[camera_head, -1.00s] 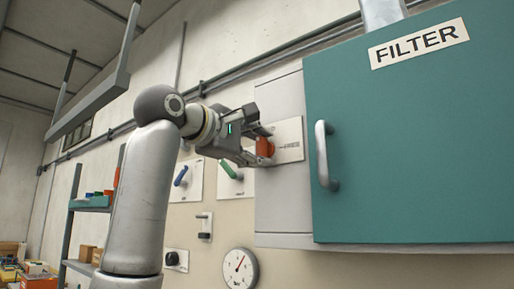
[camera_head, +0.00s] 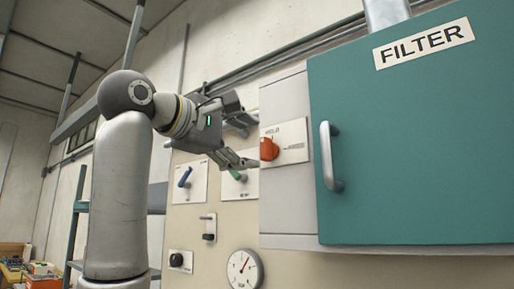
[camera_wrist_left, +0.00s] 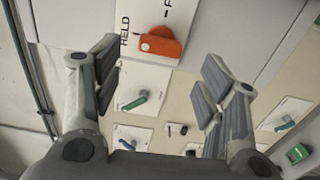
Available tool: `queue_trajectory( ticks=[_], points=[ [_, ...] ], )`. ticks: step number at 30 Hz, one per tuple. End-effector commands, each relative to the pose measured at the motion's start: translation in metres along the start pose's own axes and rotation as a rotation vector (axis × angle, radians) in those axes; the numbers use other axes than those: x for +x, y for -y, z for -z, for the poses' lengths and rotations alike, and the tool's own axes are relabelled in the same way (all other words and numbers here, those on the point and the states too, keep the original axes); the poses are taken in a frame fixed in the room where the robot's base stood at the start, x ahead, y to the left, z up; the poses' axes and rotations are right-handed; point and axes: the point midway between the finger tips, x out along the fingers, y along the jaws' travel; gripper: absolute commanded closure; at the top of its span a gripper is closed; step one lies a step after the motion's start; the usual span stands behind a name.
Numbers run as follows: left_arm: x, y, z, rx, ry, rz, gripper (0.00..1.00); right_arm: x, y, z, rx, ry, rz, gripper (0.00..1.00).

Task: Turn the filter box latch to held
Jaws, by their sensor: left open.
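The filter box latch is an orange knob (camera_head: 268,149) on a white plate (camera_head: 292,140) on the side of the filter box (camera_head: 420,150). In the left wrist view the latch (camera_wrist_left: 162,43) is a rounded orange piece. A pale dot on its left end lies on the side of the word HELD. The other label is cut off at the top edge. My left gripper (camera_head: 247,140) is open and empty, a short way off the latch, not touching it. In the wrist view the latch shows beyond and between the open fingers (camera_wrist_left: 160,75). My right gripper is not seen.
The box's teal door (camera_head: 420,140) has a grey handle (camera_head: 331,157) right of the latch. On the wall are a blue lever (camera_head: 185,177), a green lever (camera_head: 237,175), a black knob (camera_head: 176,260) and a dial gauge (camera_head: 243,268). Shelving stands at the far left.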

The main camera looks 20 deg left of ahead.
Motion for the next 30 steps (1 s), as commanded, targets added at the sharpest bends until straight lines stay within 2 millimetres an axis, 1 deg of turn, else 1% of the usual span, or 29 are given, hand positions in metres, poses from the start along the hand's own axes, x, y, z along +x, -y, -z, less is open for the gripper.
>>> queue_trajectory(
  ticks=[1, 3, 6, 10, 15, 30],
  points=[
    [-0.013, -0.001, 0.0, 0.001, -0.001, -0.004, 0.34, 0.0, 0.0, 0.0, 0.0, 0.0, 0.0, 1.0],
    [-0.027, -0.001, 0.0, 0.001, 0.001, -0.004, 0.34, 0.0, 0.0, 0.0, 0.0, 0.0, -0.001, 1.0],
    [-0.044, 0.0, 0.0, 0.001, 0.0, -0.002, 0.34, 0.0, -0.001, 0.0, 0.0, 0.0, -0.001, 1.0],
    [-0.059, 0.0, 0.0, 0.0, 0.0, -0.001, 0.34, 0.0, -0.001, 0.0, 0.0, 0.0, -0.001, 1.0],
    [-0.065, 0.001, 0.0, -0.001, 0.0, 0.001, 0.34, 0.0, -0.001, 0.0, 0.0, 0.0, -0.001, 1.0],
    [-0.065, 0.001, 0.0, 0.0, 0.0, 0.001, 0.34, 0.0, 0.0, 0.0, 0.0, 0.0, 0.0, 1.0]
  ],
)
